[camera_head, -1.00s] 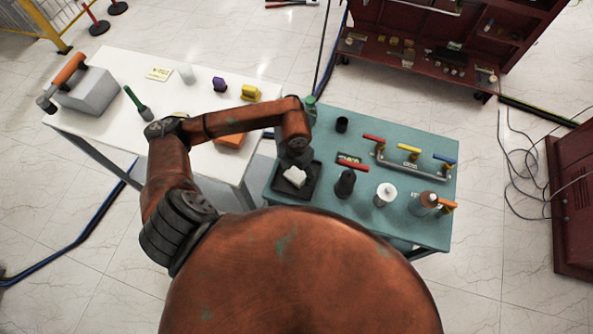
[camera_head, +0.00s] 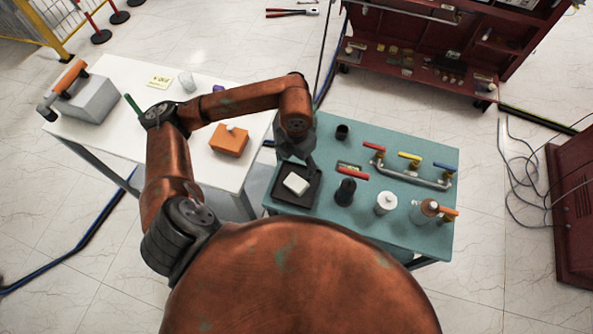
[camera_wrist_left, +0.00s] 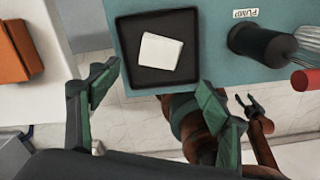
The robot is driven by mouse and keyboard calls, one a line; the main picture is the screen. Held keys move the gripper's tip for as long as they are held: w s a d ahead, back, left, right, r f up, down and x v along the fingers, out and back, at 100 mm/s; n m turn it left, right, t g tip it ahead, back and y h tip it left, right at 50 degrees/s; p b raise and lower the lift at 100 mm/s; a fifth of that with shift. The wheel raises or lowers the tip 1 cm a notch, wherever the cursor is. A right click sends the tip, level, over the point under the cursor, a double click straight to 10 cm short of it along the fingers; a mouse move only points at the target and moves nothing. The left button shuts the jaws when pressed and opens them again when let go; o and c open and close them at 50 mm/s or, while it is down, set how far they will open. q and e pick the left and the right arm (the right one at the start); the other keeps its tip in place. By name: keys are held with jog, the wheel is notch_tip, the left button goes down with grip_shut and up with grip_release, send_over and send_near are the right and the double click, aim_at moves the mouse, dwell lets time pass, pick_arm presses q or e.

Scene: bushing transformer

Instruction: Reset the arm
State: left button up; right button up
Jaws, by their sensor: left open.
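My left arm reaches in from the left in the head view. Its gripper (camera_head: 299,152) hangs above the black square tray (camera_head: 279,201), at the left end of the teal table. In the left wrist view, its two green-padded fingers (camera_wrist_left: 155,98) are wide apart with nothing between them. A white block (camera_head: 296,184) lies in the tray, and it also shows in the left wrist view (camera_wrist_left: 161,51), clear of the fingers. A second gripper (camera_wrist_left: 252,106), which looks like my right one, shows small beyond the table edge with its fingers apart. The head view does not show it.
The teal table (camera_head: 405,237) also holds a black bushing (camera_head: 345,192), a white one (camera_head: 385,203), a brown bottle-like part (camera_head: 425,211) and a pipe with coloured handles (camera_head: 410,168). An orange block (camera_head: 230,141) sits on the white table (camera_head: 208,180) at left.

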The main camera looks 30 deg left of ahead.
pick_arm(q)
jog(key=shift+r, duration=0.45)
pick_arm(e)
jog(key=shift+a, duration=0.25)
jog(key=shift+a, duration=0.1)
